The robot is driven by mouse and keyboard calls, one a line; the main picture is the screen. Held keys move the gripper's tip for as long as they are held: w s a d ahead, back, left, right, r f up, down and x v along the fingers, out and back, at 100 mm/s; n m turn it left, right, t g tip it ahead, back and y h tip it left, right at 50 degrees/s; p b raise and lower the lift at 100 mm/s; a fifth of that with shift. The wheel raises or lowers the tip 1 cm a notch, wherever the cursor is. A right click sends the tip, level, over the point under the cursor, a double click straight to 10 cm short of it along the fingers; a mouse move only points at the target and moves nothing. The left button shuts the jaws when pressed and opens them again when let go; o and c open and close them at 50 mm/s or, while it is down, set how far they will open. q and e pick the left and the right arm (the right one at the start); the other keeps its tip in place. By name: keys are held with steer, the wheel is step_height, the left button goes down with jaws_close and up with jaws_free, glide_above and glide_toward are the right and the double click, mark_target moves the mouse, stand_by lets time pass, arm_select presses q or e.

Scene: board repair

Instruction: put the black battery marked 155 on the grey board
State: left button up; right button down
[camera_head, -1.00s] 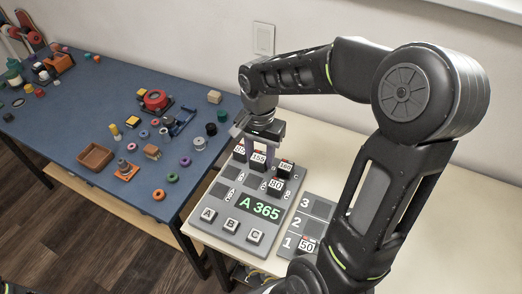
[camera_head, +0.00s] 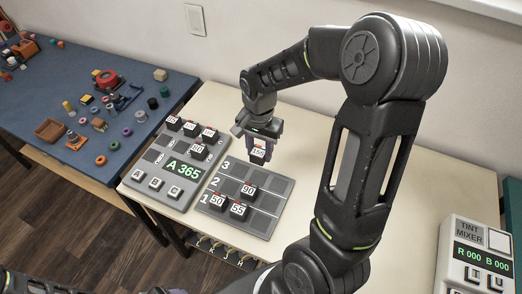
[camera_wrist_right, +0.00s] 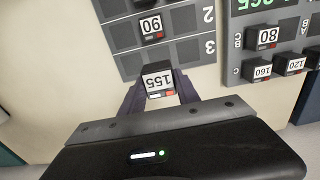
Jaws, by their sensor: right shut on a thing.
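My right gripper (camera_head: 260,146) is shut on the black battery marked 155 (camera_head: 258,155), its white label facing out. The battery also shows between the fingers in the right wrist view (camera_wrist_right: 157,80). It is held upright in the air by the back edge of the grey board (camera_head: 265,223). The board has rows numbered 1, 2 and 3. Batteries 50 (camera_head: 217,202) and 55 (camera_head: 238,210) sit in row 1, and battery 90 (camera_head: 248,190) sits in row 2. Row 3 looks empty. My left gripper is not in view.
A second grey panel (camera_head: 150,172) with a green A 365 display stands left of the board and holds several batteries. A tint mixer (camera_head: 475,245) stands at the far right. A blue table (camera_head: 110,165) with loose parts is at the left. The cream table behind the board is clear.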

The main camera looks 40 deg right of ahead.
mark_target(259, 177)
steer(key=shift+w+a, duration=0.1)
steer(key=shift+w, duration=0.05)
steer(key=shift+f, duration=0.2)
step_height(259, 177, down, 9)
steer(key=b, duration=0.6)
steer(key=shift+r+b, duration=0.15)
steer(key=shift+b, duration=0.25)
steer(key=shift+f+b, duration=0.4)
steer(key=shift+f, duration=0.05)
steer(key=c, duration=0.8)
jaws_free()
steer(key=shift+r, duration=0.1)
steer(key=shift+r, duration=3.8)
